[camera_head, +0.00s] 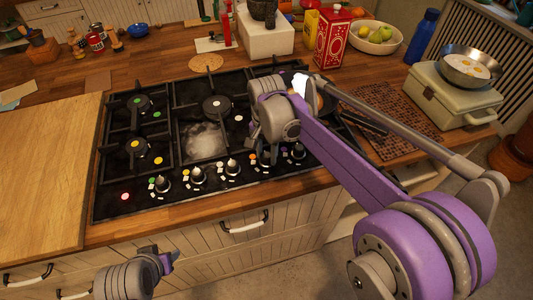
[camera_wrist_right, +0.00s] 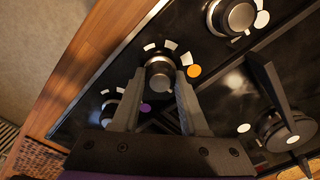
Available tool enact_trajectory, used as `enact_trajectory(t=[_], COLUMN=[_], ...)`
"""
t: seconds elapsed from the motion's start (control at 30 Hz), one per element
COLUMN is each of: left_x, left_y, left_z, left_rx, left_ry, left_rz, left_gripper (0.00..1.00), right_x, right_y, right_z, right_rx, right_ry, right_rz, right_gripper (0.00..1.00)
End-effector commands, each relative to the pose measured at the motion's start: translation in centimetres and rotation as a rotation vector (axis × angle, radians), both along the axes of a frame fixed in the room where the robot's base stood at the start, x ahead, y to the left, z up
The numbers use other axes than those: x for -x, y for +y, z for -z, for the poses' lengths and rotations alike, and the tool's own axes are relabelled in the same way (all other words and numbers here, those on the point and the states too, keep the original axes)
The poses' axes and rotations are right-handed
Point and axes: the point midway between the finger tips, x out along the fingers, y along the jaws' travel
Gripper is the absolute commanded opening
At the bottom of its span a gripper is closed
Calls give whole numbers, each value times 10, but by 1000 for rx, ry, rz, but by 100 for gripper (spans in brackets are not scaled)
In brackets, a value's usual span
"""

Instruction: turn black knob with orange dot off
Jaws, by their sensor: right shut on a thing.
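The black knob with the orange dot (camera_wrist_right: 160,75) is in the right wrist view, between the two grey fingers of my right gripper (camera_wrist_right: 160,95). The orange dot (camera_wrist_right: 193,71) lies on the panel just right of the knob, and white marks arc around it. The fingers are closed on the knob's sides. In the head view my right gripper (camera_head: 268,155) reaches down to the front knob row and largely hides this knob. My left gripper (camera_head: 167,262) is low in the head view, in front of the drawers; its jaws are not clear.
Neighbouring knobs stand close by: one with a white dot (camera_wrist_right: 235,15) and one beside a purple dot (camera_wrist_right: 145,107). The black gas hob (camera_head: 110,205) has raised grates.

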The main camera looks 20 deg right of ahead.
Motion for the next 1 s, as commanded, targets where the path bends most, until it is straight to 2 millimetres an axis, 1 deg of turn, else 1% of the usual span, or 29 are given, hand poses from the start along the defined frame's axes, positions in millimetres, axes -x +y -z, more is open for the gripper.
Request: enact_trajectory(t=[0.3,0.7,0.73,0.87,0.9,1.0], left_x=[0,0,0,0,0,0], left_y=[0,0,0,0,0,0], left_z=[0,0,0,0,1,1], left_rx=[0,0,0,0,0,0], left_ry=[0,0,0,0,0,0], left_rz=[0,0,0,0,0,0], left_gripper=[50,50,50,50,50,50], right_x=[0,0,0,0,0,0], right_y=[0,0,0,0,0,0], right_z=[0,0,0,0,0,0], right_rx=[0,0,0,0,0,0], right_ry=[0,0,0,0,0,0], right_rz=[67,71,71,70,70,70], right_gripper=[0,0,49,72,74,74])
